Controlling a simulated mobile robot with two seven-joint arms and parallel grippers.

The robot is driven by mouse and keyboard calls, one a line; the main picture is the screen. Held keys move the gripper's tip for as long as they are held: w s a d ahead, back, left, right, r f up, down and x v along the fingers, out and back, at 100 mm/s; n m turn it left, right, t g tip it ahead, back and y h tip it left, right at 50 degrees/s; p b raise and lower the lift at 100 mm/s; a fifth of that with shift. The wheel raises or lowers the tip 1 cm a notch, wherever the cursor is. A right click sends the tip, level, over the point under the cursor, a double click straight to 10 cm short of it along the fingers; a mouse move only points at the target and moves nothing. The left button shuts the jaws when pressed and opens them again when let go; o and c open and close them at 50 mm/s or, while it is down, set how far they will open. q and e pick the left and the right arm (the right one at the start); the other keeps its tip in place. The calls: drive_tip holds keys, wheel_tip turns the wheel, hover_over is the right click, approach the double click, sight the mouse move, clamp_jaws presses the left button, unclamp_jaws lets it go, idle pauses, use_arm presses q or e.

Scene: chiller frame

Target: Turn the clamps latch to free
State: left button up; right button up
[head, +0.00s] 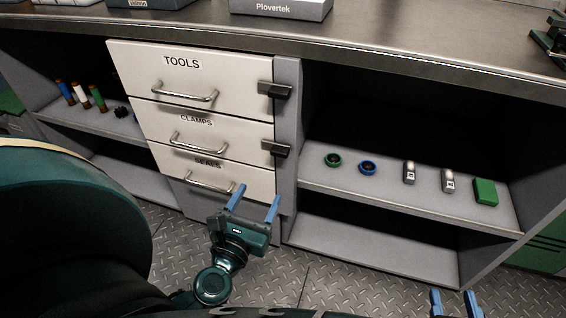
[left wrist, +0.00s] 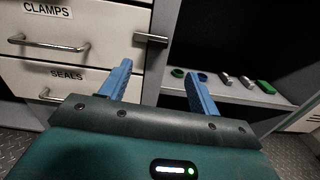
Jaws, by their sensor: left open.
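The clamps latch (head: 276,149) is a dark bar at the right edge of the white CLAMPS drawer (head: 222,140). It lies across the drawer edge toward the grey post. It also shows in the left wrist view (left wrist: 151,38), lying about level, above and between the fingers. My left gripper (head: 255,202) is open and empty, with blue fingers apart. In the head view it is below the latch, in front of the SEALS drawer's lower right; no contact with the latch shows. My right gripper (head: 454,299) shows only its blue fingertips at the bottom edge, apart and empty.
A similar dark latch (head: 275,90) sits on the TOOLS drawer (head: 190,72) above. Each drawer has a protruding bar handle. The right shelf (head: 400,195) holds two rings, two small grey-white items and a green block (head: 485,192). Bottles stand on the left shelf.

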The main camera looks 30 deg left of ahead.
sight(278, 156)
use_arm(q)
drive_tip(key=shift+n, duration=0.4)
drive_tip(key=p+x, duration=0.1)
drive_tip(key=x, duration=0.5)
drive_tip(key=p+x, duration=0.1)
drive_tip(key=x, duration=0.6)
drive_tip(key=shift+w+a+f, duration=0.15)
drive_tip(key=shift+a+f, duration=0.05)
drive_tip(key=shift+f, duration=0.05)
use_arm(e)
drive_tip(key=shift+s+d+f+m+g+h, duration=0.15)
drive_tip(key=shift+d+m+g+h, duration=0.2)
drive_tip(key=shift+g, duration=0.35)
use_arm(q)
drive_tip(key=shift+c, duration=0.2)
drive_tip(key=c, duration=0.9)
drive_tip(key=shift+c, duration=0.2)
